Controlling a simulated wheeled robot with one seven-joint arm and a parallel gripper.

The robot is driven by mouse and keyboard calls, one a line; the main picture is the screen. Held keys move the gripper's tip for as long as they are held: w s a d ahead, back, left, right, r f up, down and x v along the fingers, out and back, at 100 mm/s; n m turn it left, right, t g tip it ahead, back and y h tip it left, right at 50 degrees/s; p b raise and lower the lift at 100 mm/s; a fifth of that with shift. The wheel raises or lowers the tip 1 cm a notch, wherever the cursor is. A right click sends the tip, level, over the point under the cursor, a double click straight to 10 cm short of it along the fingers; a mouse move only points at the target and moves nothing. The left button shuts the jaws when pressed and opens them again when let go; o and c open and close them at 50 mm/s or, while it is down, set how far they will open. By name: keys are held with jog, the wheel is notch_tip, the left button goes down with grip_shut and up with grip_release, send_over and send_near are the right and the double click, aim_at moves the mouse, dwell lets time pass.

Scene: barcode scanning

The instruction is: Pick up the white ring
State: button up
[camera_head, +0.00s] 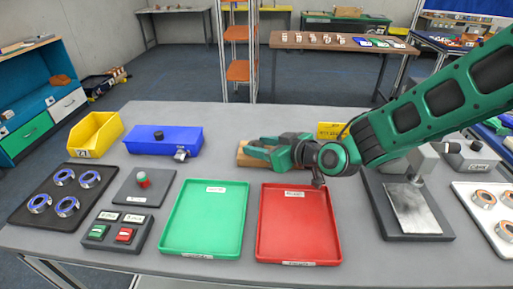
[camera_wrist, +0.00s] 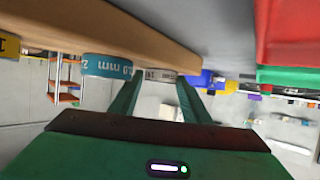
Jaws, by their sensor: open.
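In the wrist view, which appears upside down, a whitish ring (camera_wrist: 160,75) with dark lettering sits on a wooden block (camera_wrist: 90,30). My gripper (camera_wrist: 161,84) is open, with its two green fingers on either side of this ring; I cannot tell if they touch it. A teal ring (camera_wrist: 107,66) marked in mm sits beside it on the same block, outside the fingers. In the head view, my gripper (camera_head: 256,147) reaches left, low over the wooden block (camera_head: 243,160). The rings on the block are hidden there by the gripper.
A red tray (camera_head: 297,225) and a green tray (camera_head: 205,220) lie in front of the block. A blue box (camera_head: 160,140) stands to its left and a yellow bin (camera_head: 95,133) farther left. A dark mat (camera_head: 52,215) holds several blue rings. A press-like stand (camera_head: 410,210) is at right.

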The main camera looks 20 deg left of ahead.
jog(key=c, duration=0.9)
jog(key=shift+o, duration=0.2)
